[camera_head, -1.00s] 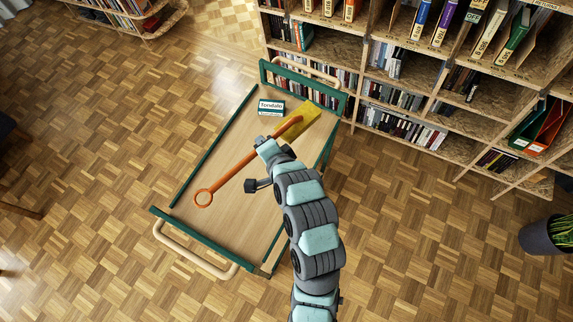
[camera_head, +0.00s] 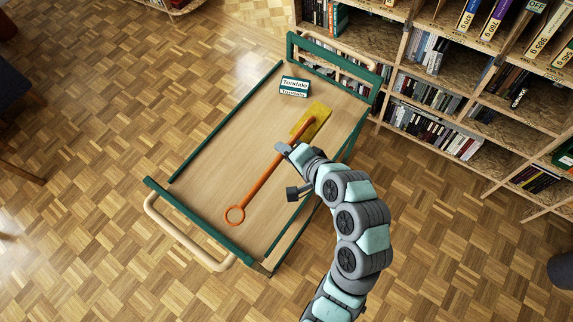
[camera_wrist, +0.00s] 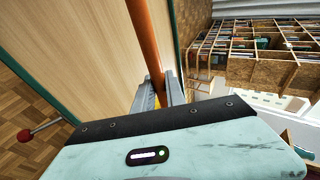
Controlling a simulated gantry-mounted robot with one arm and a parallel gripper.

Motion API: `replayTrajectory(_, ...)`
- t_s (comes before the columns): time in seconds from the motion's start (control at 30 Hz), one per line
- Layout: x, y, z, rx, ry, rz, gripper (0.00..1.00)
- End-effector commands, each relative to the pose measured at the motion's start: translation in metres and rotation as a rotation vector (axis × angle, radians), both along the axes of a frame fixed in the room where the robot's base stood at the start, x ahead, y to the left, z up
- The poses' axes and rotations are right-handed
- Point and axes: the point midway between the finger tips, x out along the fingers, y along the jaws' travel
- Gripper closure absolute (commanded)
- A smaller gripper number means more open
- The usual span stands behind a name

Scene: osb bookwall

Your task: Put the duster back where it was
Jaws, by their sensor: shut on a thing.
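The duster has an orange handle (camera_head: 259,188) with a ring at its near end and a yellow head (camera_head: 312,121). It is over the wooden top of the cart (camera_head: 225,140), head toward the shelves. My gripper (camera_head: 283,148) is at the handle close behind the head. In the wrist view my gripper (camera_wrist: 160,90) is shut on the orange handle (camera_wrist: 146,42), which runs between its two fingers. Only a sliver of the yellow head shows there, low between the fingers. I cannot tell whether the duster touches the cart top.
A white and green Tondalo box (camera_head: 294,87) stands at the cart's far end, left of the duster head. Green rails (camera_head: 226,120) edge the cart. A bookshelf (camera_head: 470,100) stands behind and right. The cart's left and near top is bare.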

Motion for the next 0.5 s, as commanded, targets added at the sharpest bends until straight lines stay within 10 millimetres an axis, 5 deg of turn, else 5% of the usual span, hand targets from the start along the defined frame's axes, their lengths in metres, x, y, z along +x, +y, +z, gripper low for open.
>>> replayTrajectory(0.1, -0.001, 0.001, -0.03, 0.0, 0.004, 0.002, 1.0)
replayTrajectory(0.5, 0.0, 0.001, -0.069, 0.0, -0.001, 0.001, 1.0)
